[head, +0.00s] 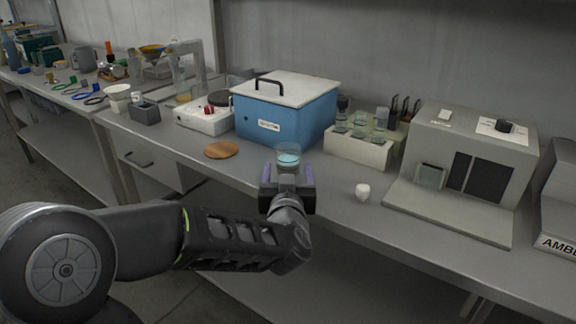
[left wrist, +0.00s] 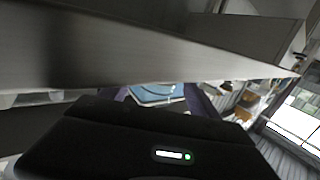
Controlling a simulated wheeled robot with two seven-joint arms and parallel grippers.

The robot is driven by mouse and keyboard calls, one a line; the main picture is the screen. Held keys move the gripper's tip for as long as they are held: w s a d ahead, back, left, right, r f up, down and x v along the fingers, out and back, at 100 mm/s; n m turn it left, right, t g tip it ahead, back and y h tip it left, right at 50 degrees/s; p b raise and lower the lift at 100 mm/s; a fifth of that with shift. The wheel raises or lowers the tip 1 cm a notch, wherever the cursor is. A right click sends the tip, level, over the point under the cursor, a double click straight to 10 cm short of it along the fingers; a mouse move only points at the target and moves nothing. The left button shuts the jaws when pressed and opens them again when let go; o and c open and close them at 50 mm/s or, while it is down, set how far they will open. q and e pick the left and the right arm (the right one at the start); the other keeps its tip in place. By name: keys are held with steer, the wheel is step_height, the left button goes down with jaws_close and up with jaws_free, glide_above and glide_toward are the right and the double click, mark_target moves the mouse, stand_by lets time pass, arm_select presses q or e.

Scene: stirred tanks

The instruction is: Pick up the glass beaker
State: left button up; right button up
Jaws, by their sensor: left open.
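The glass beaker (head: 289,156), clear with pale blue liquid, stands upright near the front edge of the bench, in front of the blue box. My left gripper (head: 288,176) is open, its purple-lined fingers pointing at the beaker from the front. In the head view the gripper covers the beaker's lower part, so I cannot tell whether the beaker is between the fingers or just beyond them. In the left wrist view a blue patch (left wrist: 158,93) shows past the dark gripper body; I cannot tell what it is. My right gripper is not in view.
The bench's front edge (head: 230,183) runs close under the gripper. The blue box (head: 285,112) stands behind the beaker. A round wooden disc (head: 221,150) lies to the left, a small white cup (head: 362,191) to the right. A rack of vials (head: 360,148) and a grey machine (head: 465,165) stand further right.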

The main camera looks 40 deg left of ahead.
arm_select(q)
steer(key=x, duration=0.2)
steer(key=shift+w+a+f, duration=0.1)
steer(key=shift+w+a, duration=0.1)
steer(key=shift+w, duration=0.05)
steer(key=shift+c, duration=0.2)
jaws_close()
stand_by(0.8)
